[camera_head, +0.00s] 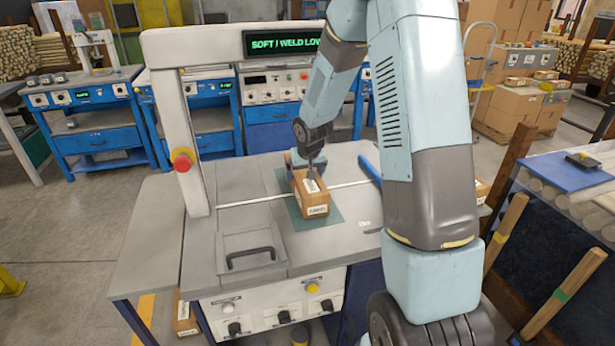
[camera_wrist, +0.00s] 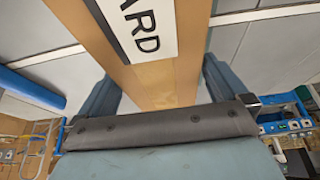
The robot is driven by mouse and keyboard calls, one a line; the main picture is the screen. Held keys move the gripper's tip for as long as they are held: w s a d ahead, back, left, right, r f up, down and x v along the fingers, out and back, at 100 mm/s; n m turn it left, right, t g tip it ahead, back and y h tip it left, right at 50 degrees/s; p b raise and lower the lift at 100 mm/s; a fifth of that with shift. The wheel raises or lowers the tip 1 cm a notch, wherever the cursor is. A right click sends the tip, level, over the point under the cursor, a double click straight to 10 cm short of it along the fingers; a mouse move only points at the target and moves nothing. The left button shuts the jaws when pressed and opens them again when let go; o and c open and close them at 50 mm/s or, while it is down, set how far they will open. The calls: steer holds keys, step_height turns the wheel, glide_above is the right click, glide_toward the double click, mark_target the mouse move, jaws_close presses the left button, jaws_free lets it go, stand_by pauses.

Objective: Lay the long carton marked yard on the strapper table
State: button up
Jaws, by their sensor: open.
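The long brown carton (camera_head: 313,208) lies on the green mat (camera_head: 332,222) on the grey strapper table (camera_head: 235,215). In the wrist view the carton (camera_wrist: 150,85) runs between my two fingers, and its white label shows the letters ARD, the start being cut off. My gripper (camera_head: 306,165) is above the far part of the carton. In the wrist view my gripper (camera_wrist: 157,92) is open, with one finger on each side of the carton and gaps beside it. The carton's far end is partly hidden by my gripper in the head view.
The strapper's arch (camera_head: 180,120) with a red button stands over the table's left side. A white strap line (camera_head: 250,202) crosses the tabletop. A blue bar (camera_head: 369,168) lies to the right. Another carton (camera_head: 185,315) is low beside the table. The tabletop's left side is clear.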

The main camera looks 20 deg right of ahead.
steer(key=v, duration=1)
steer(key=shift+s+r, duration=0.2)
steer(key=s+r+h, duration=0.1)
steer(key=s+r, duration=1.2)
steer(key=s, duration=0.1)
steer(key=s+r, duration=0.2)
steer(key=s, duration=0.6)
steer(key=s+d+r+t+y, duration=0.1)
steer(key=s+r, duration=0.2)
steer(key=s, duration=0.6)
steer(key=shift+s, duration=0.1)
